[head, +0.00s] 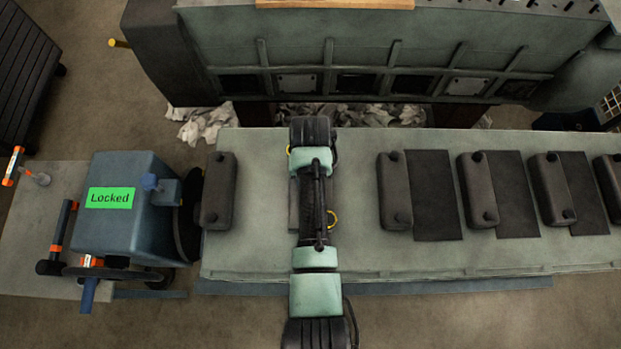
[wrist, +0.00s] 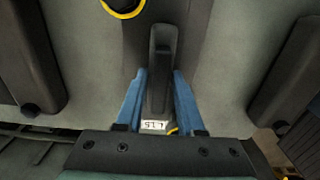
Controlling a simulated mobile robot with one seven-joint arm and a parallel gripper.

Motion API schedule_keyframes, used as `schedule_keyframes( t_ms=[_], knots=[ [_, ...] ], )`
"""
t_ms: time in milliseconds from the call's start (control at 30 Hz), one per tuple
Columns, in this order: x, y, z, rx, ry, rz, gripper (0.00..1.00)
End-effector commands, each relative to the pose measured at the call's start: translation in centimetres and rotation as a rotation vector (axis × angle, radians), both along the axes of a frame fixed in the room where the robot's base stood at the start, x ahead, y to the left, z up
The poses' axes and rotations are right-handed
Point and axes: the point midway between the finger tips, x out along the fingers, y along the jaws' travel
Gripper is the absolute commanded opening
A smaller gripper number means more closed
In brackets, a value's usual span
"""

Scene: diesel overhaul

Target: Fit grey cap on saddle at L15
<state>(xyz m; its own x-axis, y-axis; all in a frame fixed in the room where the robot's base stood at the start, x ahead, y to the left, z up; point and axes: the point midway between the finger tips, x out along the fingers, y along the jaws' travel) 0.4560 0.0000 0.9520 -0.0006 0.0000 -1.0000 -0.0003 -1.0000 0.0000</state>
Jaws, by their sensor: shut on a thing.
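In the wrist view, my gripper (wrist: 160,75) has its two blue fingers on either side of a narrow dark grey piece (wrist: 160,45), seemingly the grey cap, and is shut on it. A small white label (wrist: 155,126), which seems to read L15, shows between the finger bases. A darker strip runs behind the piece. I cannot tell whether the piece touches the saddle beneath; the saddle is not clearly seen. In the head view my arm hides the gripper and the cap. A grey edge (head: 293,205) shows just left of my arm on the long bench.
The pale green bench (head: 350,262) carries several dark blocks (head: 394,190) right of my arm and one (head: 217,190) to its left. A blue machine (head: 140,225) marked Locked stands left. A large engine body (head: 370,50) stands behind, with crumpled white rags (head: 205,120) below.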

Motion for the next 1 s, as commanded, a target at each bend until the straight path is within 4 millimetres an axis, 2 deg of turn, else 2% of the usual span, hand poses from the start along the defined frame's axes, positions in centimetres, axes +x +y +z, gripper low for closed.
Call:
schedule_keyframes(
  t_ms=[1000],
  knots=[
    [0.21,-0.01,-0.72,0.000,-0.006,0.000,0.00]
  ],
)
